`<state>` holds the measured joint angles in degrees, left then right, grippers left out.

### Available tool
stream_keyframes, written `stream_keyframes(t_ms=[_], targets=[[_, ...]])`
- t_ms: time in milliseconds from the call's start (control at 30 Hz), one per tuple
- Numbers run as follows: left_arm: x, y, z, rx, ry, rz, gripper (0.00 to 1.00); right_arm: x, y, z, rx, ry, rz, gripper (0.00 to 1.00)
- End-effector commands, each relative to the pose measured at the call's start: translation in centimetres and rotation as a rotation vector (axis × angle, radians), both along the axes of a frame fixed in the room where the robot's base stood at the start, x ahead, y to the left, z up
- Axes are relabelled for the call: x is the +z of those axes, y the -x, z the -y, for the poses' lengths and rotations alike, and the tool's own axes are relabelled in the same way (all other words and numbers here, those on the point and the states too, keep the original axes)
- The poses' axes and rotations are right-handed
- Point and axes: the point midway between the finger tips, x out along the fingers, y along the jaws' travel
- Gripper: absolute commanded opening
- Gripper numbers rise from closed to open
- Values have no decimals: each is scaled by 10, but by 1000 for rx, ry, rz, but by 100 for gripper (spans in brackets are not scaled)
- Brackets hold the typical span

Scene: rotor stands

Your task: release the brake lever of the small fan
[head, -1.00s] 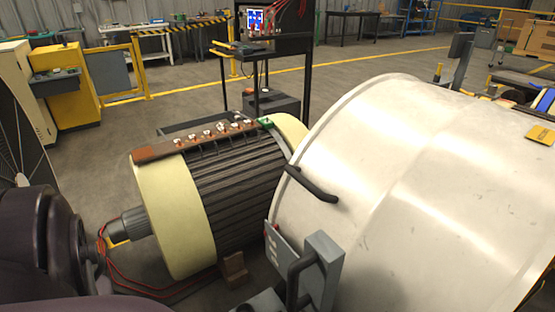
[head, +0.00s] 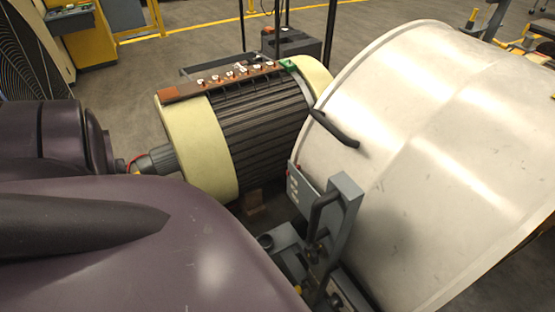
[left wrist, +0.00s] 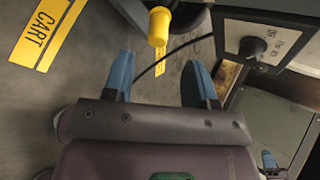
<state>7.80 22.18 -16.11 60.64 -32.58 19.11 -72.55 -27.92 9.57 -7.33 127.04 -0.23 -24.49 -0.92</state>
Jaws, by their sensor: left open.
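In the left wrist view a yellow cylindrical grip (left wrist: 158,27) sticks out just beyond my left gripper (left wrist: 159,76). My left gripper is open, its blue fingers apart and nothing between the tips. The grip lies ahead of the gap, apart from the fingers. I cannot tell for sure that it is the brake lever. In the head view a grey bracket with a dark bent bar (head: 322,215) stands by the white drum-shaped housing (head: 430,130). My purple arm covers the lower left there and hides the left gripper. My right gripper is not in view.
A motor with cream ends (head: 195,150) sits left of the housing, with a dark handle (head: 335,130) near the housing's rim. The wrist view shows a rotary switch panel (left wrist: 258,45), a dark cable and a yellow CART label (left wrist: 45,35).

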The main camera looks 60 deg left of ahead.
Motion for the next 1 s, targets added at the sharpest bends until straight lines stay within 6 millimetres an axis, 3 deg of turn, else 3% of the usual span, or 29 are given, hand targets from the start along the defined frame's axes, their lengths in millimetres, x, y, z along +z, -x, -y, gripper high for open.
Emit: stream_keyframes(t_ms=[200,1000], targets=[[10,10,-5,0,1,1,52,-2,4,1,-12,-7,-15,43],[9,12,-5,0,0,-2,52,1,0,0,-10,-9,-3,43]])
